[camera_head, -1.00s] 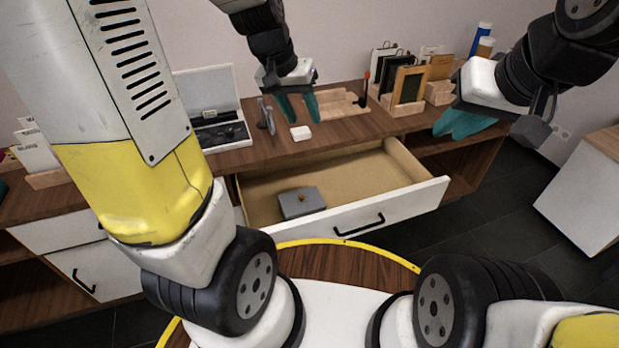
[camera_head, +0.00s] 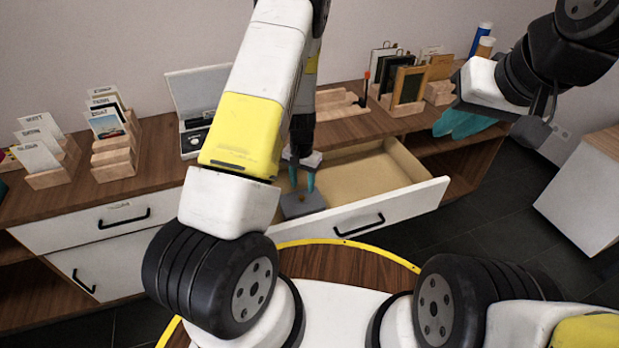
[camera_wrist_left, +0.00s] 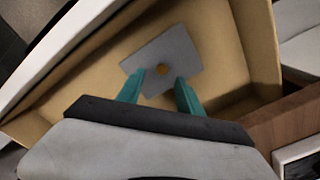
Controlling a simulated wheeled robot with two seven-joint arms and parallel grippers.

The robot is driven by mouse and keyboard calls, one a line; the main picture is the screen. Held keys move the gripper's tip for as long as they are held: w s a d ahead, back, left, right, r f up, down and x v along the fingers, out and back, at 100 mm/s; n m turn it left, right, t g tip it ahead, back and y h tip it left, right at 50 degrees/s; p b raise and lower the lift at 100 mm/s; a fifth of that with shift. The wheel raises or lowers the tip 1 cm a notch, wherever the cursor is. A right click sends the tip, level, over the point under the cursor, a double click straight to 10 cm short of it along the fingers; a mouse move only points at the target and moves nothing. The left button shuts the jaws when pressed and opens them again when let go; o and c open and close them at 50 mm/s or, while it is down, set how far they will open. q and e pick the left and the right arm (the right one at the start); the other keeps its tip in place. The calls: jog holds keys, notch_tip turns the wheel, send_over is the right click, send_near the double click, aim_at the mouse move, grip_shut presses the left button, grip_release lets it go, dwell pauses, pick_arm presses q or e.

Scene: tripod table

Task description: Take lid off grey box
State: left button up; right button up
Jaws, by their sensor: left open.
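The grey box (camera_head: 302,203) sits inside the open drawer, near the drawer's front left. Its flat grey lid with a small round brass knob (camera_wrist_left: 162,70) shows in the left wrist view. My left gripper (camera_head: 301,180) is over the box, pointing down, with its teal fingers apart. In the left wrist view the left gripper (camera_wrist_left: 159,84) has one finger on each side of the knob, and nothing is held. I cannot tell how far the tips are above the lid. My right gripper (camera_head: 463,122) is at the right, above the dresser's right end; its teal fingers overlap in view.
The open drawer (camera_head: 390,205) has a white front with a black handle, and its right part is empty. The wooden dresser top (camera_head: 150,165) holds card racks (camera_head: 115,145), an open case (camera_head: 197,100) and frames (camera_head: 408,85). A white cabinet (camera_head: 585,195) stands at right.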

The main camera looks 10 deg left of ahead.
aim_at(302, 197)
pick_arm(q)
jog(key=f, duration=0.5)
jog(key=shift+w+a+f, duration=0.1)
jog(key=shift+a+f, duration=0.1)
grip_shut()
